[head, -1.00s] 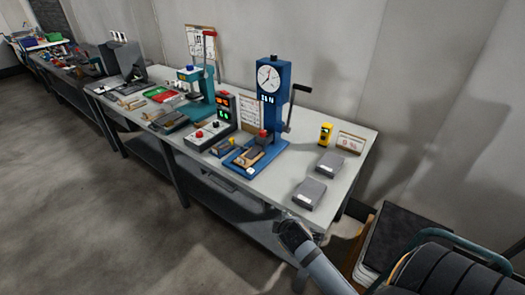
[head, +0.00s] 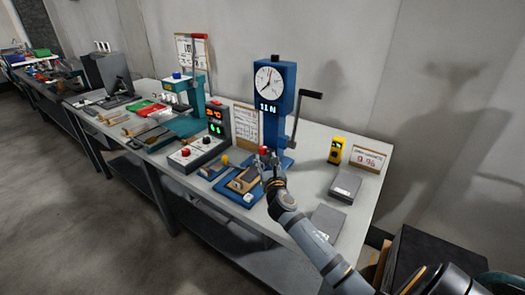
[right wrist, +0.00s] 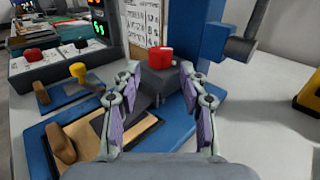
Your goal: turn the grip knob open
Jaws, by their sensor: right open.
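A blue test stand (head: 274,85) with a round dial and a side crank stands on the workbench. A red knob (head: 264,149) sits low at its front, on a dark grey block; I take it for the grip knob. In the right wrist view the red knob (right wrist: 160,56) shows between and just beyond my fingertips. My right gripper (head: 267,161) is open, its fingers (right wrist: 160,72) apart and empty, pointing at the knob. I cannot tell whether either finger touches it. My left gripper is out of view.
A wooden piece (right wrist: 62,143) lies on the stand's blue base. A paper sheet (head: 246,128) stands behind.

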